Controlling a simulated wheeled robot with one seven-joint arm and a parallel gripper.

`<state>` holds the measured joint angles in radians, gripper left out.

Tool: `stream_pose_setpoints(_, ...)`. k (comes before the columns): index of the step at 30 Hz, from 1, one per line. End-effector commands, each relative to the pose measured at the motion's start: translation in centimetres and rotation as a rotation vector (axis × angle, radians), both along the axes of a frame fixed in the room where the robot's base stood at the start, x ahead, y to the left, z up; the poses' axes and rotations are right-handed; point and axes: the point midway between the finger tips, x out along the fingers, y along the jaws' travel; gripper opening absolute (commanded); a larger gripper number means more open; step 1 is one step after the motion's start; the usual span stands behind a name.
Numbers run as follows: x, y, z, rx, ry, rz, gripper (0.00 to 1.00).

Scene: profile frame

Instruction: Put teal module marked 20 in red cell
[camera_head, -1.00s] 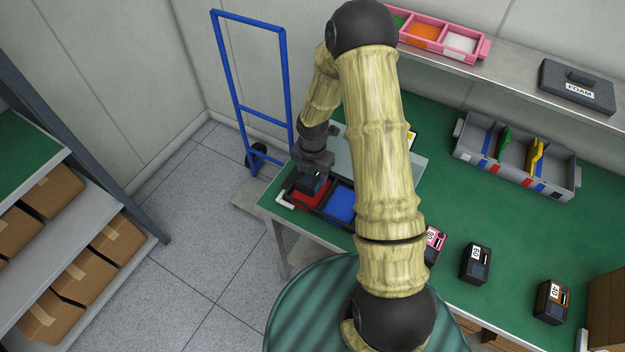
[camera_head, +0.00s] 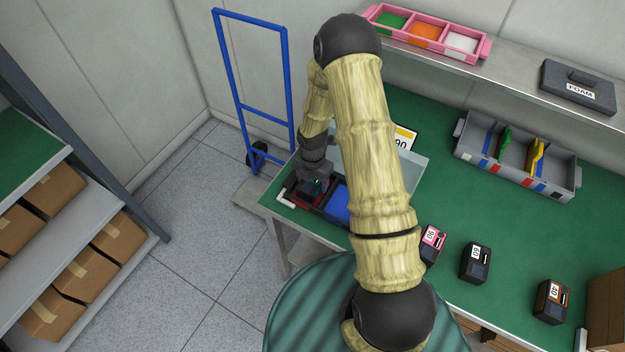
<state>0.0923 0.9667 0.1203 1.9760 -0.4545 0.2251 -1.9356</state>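My gripper (camera_head: 316,178) points down over the red cell (camera_head: 293,194) of the dark tray at the table's left corner. Its fingers are around a dark module with a teal patch (camera_head: 311,188), which it appears to hold low, at or in the red cell. The module's number cannot be read. The fingers and module hide most of the cell floor, and I cannot tell whether the module touches it. The blue cell (camera_head: 341,203) beside it, to the right, looks empty, though my arm hides part of it.
A pink module (camera_head: 432,242), a black module (camera_head: 475,262) and a brown module (camera_head: 551,301) stand along the front. A grey divided bin (camera_head: 515,160) is at the back right. A pink tray (camera_head: 425,33) and a foam case (camera_head: 578,88) are on the shelf. The green tabletop between is clear.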

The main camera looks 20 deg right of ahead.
Motion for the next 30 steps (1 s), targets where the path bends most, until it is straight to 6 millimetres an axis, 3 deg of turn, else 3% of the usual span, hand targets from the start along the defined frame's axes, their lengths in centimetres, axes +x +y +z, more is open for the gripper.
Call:
stream_pose_setpoints(8, 0.0, 0.0, 0.2, 0.000, 0.000, 0.000, 0.63)
stream_pose_setpoints(14, 0.1, -0.1, 1.4, 0.001, -0.004, -0.002, 0.63)
stream_pose_setpoints(30, 0.1, -0.1, 10.6, 0.000, -0.004, -0.002, 0.63)
